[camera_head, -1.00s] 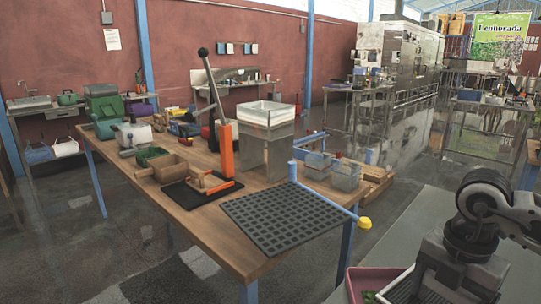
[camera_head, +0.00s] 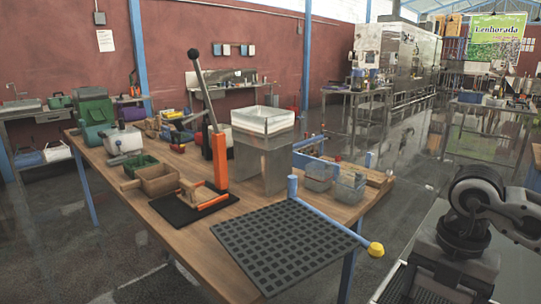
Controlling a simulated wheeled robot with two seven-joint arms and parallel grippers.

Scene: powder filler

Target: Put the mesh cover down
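I cannot make out for certain which thing is the mesh cover. The closest in look is a dark square panel with a grid pattern (camera_head: 285,246), lying flat at the front right corner of the wooden table (camera_head: 207,252). A blue bar with a yellow knob (camera_head: 376,249) runs along its right edge. A metal box (camera_head: 262,160) with a white-rimmed square top (camera_head: 263,120) stands behind it. Neither gripper can be made out in the camera_head view. A grey and black jointed arm (camera_head: 474,214) stands at the right, apart from the table.
An orange lever press (camera_head: 216,160) stands left of the metal box. Small wooden boxes (camera_head: 158,180) are at the table's left, and clear containers (camera_head: 350,187) at its right. Grey floor (camera_head: 415,195) is open between the table and the arm.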

